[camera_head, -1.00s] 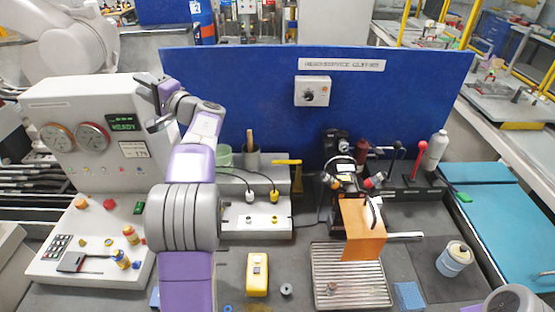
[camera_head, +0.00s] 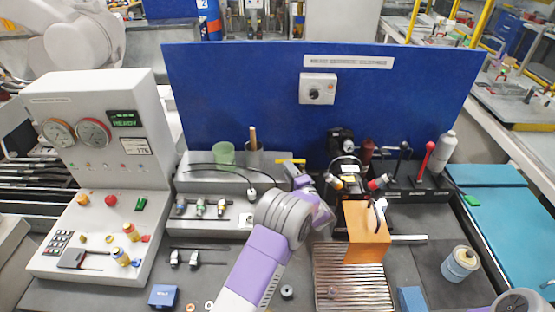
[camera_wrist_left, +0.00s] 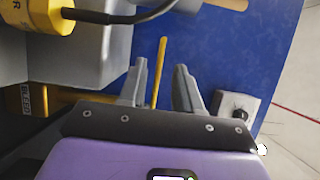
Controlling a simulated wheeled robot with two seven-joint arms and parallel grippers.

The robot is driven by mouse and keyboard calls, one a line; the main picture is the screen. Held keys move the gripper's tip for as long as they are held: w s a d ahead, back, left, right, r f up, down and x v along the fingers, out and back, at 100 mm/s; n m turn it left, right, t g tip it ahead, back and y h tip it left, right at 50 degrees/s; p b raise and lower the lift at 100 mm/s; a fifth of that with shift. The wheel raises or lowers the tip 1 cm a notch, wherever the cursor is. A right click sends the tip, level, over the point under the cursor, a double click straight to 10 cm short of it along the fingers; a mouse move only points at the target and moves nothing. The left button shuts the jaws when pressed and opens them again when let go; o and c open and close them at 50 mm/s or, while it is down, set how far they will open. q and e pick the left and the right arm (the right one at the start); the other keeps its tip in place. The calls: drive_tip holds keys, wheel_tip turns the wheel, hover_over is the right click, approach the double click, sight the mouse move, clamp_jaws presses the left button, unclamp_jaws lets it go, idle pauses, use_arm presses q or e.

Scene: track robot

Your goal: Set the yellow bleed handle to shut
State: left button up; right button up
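The yellow bleed handle (camera_head: 291,161) shows as a short bar at the right end of the grey block, partly hidden by my left wrist. In the left wrist view the yellow handle (camera_wrist_left: 160,72) stands as a thin bar between the fingertips, nearer the left finger, with gaps visible on both sides. A yellow part marked BLEED (camera_wrist_left: 38,101) lies left of the gripper there. My left gripper (camera_wrist_left: 162,80) is open; it also shows small in the head view (camera_head: 311,183), close to the handle. My right gripper is out of view.
A blue upright panel (camera_head: 240,90) with a knob box (camera_head: 317,89) stands behind. The grey block (camera_head: 205,180) carries a green cup and black cables. An orange block (camera_head: 366,232) and a ribbed tray (camera_head: 352,285) lie to the right. A console (camera_head: 92,240) stands at left.

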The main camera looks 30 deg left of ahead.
use_arm(q)
drive_tip(key=shift+w+a, duration=0.2)
drive_tip(key=shift+w, duration=0.15)
drive_tip(key=x, duration=0.6)
drive_tip(key=shift+w+a+p, duration=0.15)
drive_tip(key=shift+a+p, duration=0.05)
drive_tip(key=shift+p, duration=0.1)
drive_tip(key=shift+c, duration=0.3)
clamp_jaws()
idle(0.5)
